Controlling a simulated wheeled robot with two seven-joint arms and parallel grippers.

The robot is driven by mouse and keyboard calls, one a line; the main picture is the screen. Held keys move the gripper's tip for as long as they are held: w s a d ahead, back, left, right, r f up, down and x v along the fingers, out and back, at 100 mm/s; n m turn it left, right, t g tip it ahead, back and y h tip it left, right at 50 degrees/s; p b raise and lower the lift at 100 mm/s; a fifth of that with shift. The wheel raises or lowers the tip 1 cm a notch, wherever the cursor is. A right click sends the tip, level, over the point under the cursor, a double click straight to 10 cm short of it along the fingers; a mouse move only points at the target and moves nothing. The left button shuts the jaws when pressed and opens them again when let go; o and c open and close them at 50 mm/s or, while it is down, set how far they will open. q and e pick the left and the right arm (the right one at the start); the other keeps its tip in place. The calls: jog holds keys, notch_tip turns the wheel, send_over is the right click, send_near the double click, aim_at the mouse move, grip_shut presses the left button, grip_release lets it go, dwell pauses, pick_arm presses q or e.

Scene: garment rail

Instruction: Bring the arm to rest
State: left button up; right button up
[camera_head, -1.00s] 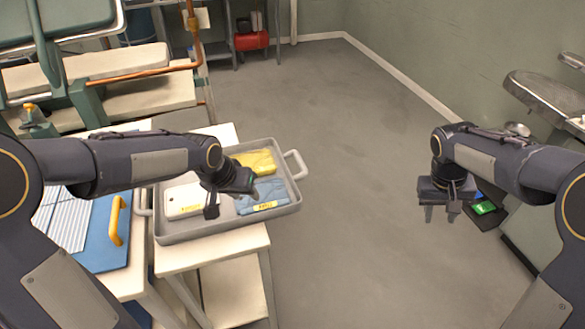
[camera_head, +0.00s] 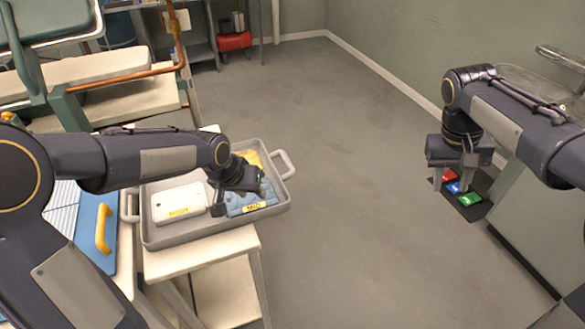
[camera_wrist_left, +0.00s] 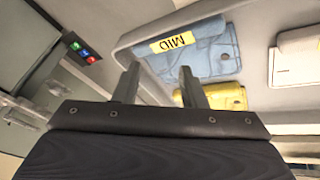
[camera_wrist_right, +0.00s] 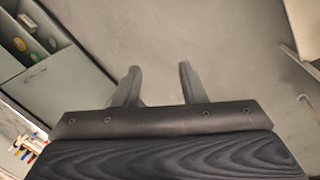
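My left gripper (camera_head: 238,188) is over the grey tray (camera_head: 165,237) on the white stand. In the left wrist view its two fingers are apart with nothing between them (camera_wrist_left: 160,85). The tray holds a blue folded garment (camera_head: 238,206) labelled MID, a yellow one (camera_head: 251,158) partly hidden by my gripper, and a white one (camera_head: 180,204). My right gripper (camera_head: 452,185) hangs in the air at the right. In the right wrist view its fingers are apart and empty (camera_wrist_right: 157,82) above the grey floor.
A green-grey cabinet (camera_head: 530,222) stands at the right. A blue board with a yellow handle (camera_head: 103,230) is left of the tray. The middle floor is clear.

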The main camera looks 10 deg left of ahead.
jog(key=shift+a+r, duration=0.15)
jog(key=shift+r, duration=0.35)
